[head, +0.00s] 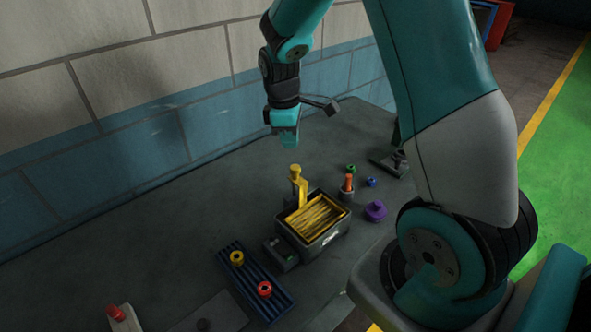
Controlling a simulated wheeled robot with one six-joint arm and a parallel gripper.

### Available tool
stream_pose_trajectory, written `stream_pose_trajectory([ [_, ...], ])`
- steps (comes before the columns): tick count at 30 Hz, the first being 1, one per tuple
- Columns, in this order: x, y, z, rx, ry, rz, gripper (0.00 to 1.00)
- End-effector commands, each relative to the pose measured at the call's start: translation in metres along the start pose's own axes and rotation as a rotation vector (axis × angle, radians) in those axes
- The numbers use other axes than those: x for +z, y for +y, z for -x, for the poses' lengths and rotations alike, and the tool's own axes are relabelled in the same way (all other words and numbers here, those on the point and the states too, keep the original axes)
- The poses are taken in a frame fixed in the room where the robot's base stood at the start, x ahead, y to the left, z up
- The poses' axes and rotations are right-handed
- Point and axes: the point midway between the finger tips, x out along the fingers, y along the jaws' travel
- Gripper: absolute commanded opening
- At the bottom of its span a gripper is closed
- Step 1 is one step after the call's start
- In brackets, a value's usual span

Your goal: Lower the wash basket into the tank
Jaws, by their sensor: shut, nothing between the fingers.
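A grey tank (322,243) stands on the dark bench top. Yellow slats or a yellow basket (316,222) show inside its rim; I cannot tell how deep they sit. A yellow upright post with a knob (296,178) rises at the tank's far left corner. A capstan drum is not clearly identifiable. My gripper (288,143) points down above and slightly behind the yellow post, apart from it. It is shut and empty.
A dark ribbed tray (254,284) holds a yellow ring (237,258) and a red ring (265,289). A small grey box (281,256) sits beside the tank. An orange-topped peg (348,184) and a purple knob (375,211) stand right.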

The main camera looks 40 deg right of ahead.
Motion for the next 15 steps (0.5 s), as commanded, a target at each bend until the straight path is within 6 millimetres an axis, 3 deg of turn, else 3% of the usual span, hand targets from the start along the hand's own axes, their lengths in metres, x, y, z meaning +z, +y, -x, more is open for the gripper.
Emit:
stream_pose_trajectory([
  [15, 0.0, -0.001, -0.062, -0.001, 0.0, 0.0, 0.0],
])
